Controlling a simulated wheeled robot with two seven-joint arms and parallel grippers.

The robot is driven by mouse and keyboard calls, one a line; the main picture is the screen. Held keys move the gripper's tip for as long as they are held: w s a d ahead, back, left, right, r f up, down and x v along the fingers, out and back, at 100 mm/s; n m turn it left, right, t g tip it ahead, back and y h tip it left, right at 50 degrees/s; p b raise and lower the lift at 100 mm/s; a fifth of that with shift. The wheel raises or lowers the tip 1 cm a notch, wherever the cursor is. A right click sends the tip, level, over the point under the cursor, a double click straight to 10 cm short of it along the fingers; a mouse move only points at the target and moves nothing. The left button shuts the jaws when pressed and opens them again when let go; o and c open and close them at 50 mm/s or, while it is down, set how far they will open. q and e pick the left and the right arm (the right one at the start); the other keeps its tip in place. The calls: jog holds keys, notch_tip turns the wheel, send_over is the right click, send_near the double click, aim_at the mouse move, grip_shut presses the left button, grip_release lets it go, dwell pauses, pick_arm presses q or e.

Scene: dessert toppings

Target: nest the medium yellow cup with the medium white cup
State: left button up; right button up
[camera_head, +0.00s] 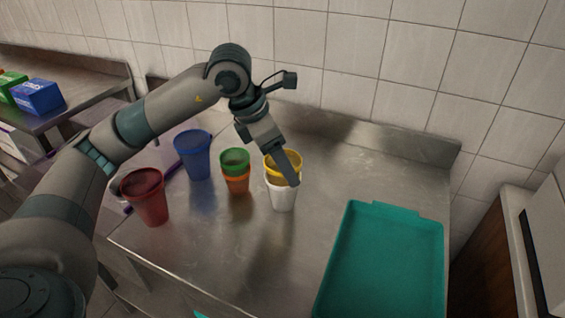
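The yellow cup (271,169) sits in the top of the white cup (283,198), which stands upright on the steel table. Only the upper part of the yellow cup shows above the white rim. My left gripper (287,172) reaches down at the yellow cup, with one finger in front of it. The other finger is not clearly visible, so I cannot tell whether it grips the yellow cup's wall. My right gripper is not in view.
A green cup (235,158) nested in an orange cup (238,185) stands just left of the white cup. A blue cup (193,157) and a red cup (148,199) stand farther left. A teal tray (382,262) lies at the right. The table behind is clear.

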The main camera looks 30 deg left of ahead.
pick_arm(q)
jog(key=shift+s+f, duration=0.1)
jog(key=shift+f, duration=0.15)
jog(key=o, duration=1.1)
jog(key=shift+r, duration=0.1)
notch_tip(320, 180, up, 9)
jog(key=p, duration=0.4)
jog(key=shift+p, duration=0.35)
dwell(0.4)
dwell(0.5)
